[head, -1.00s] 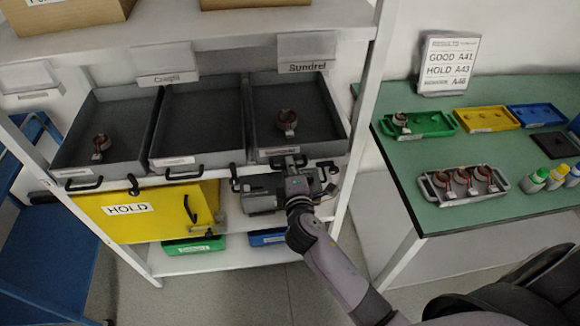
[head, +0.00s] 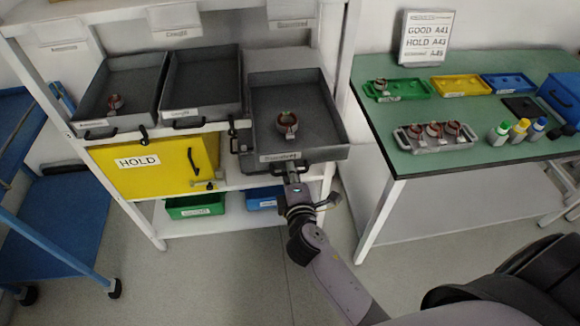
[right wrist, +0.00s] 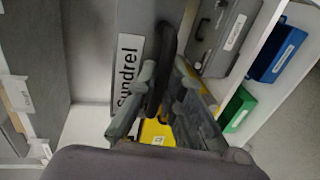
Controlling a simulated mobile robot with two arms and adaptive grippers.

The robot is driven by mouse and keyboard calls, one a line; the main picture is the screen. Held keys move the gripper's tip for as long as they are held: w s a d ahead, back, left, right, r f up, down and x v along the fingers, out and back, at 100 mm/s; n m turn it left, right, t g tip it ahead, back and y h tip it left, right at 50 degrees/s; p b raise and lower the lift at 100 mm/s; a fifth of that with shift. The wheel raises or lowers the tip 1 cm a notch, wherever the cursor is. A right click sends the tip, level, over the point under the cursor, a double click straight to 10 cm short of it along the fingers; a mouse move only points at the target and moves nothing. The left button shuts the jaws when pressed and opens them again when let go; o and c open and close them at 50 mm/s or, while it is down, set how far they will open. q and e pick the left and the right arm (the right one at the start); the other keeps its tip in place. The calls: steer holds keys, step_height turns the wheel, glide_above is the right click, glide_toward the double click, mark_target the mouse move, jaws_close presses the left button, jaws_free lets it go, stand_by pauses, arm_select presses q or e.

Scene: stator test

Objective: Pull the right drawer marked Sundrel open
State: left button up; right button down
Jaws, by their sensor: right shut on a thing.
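The right drawer (head: 333,152) is a grey open-topped tray on the shelf's middle level, with a copper-coloured stator (head: 287,122) inside. It sticks out well beyond the two drawers to its left. Its front label reads Sundrel in the right wrist view (right wrist: 127,75). My right gripper (head: 296,172) is at the drawer's front, shut on its black handle (right wrist: 163,62), which shows between the fingers in the right wrist view. In the head view the gripper partly hides the handle. My left gripper is not in view.
The left drawer (head: 88,126), holding a stator, and the empty middle drawer (head: 205,113) sit further in. Below are a yellow HOLD door (head: 160,178) and green (head: 195,207) and blue bins. A green-topped table (head: 390,150) with trays and bottles stands close on the right.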

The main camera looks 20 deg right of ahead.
steer(key=shift+v, duration=0.85)
steer(key=c, duration=2)
jaws_free()
steer(key=shift+f, duration=0.2)
steer(key=shift+o, duration=0.2)
steer(key=v, duration=1.2)
